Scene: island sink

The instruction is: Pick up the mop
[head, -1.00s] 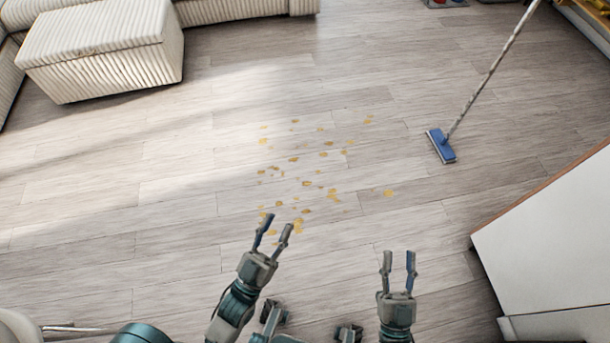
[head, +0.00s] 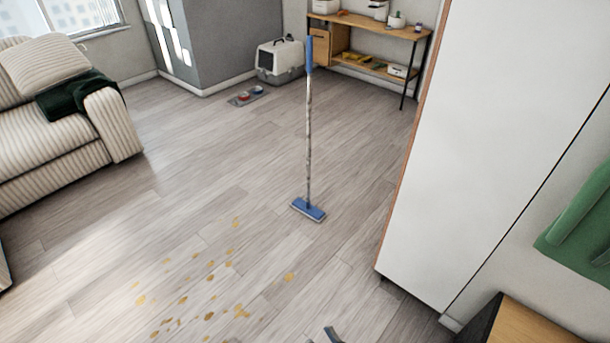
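The mop (head: 308,135) stands upright on the wooden floor near the middle of the head view. It has a flat blue head (head: 308,210) on the floor, a grey mottled pole and a blue grip at the top. Nothing is holding it. Only a small dark tip of one of my grippers (head: 332,335) shows at the bottom edge, well short of the mop; which gripper it is and whether it is open cannot be told. The rest of both grippers is out of view.
Yellow-brown spots (head: 205,290) lie on the floor in front of the mop. A tall white cabinet (head: 500,130) stands close on the right. A striped sofa (head: 60,150) is at left. A shelf (head: 375,45) and a pet carrier (head: 280,62) stand behind. Floor around the mop is clear.

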